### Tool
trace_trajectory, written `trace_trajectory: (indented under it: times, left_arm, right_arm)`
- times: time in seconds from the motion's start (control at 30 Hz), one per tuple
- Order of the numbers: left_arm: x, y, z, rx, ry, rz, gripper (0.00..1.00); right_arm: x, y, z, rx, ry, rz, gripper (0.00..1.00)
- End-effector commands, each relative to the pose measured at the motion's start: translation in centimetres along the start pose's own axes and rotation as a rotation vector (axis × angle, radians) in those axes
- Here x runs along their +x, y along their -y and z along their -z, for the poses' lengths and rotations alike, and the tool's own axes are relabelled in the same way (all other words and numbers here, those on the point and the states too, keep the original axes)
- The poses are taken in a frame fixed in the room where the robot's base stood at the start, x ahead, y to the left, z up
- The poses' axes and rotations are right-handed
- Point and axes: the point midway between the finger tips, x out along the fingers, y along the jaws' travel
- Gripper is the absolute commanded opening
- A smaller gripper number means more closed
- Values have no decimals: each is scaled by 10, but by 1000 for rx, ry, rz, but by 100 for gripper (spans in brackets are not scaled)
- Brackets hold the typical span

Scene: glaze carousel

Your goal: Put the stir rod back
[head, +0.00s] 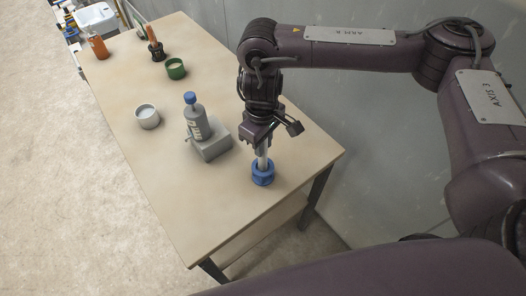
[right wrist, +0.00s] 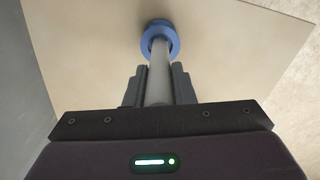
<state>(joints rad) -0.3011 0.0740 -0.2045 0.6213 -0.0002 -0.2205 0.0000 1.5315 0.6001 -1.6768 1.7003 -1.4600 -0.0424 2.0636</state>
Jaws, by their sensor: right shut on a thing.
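The stir rod (head: 263,159) is a pale grey rod standing about upright, with its lower end in a blue ring-shaped holder (head: 263,174) near the right end of the table. My right gripper (head: 262,146) is above the holder and shut on the upper part of the rod. In the right wrist view, the rod (right wrist: 159,65) runs between the two dark fingers (right wrist: 159,88) towards the blue holder (right wrist: 159,37). The rod's lower tip is hidden inside the holder. My left gripper is not in view.
The table front (head: 205,215) is clear. A wall (head: 330,120) is behind.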

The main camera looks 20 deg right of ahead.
Motion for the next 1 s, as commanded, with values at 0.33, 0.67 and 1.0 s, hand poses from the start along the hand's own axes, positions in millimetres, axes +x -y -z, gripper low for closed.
trace_trajectory:
  times: [0.33, 0.67, 1.0]
  left_arm:
    - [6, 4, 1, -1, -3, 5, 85]
    - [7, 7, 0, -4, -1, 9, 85]
    - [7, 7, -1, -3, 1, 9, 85]
  right_arm:
    - [39, 1, 0, 1, 1, 1, 0]
    - [41, 0, 0, 1, 1, 1, 0]
    - [41, 0, 0, 0, 1, 1, 44]
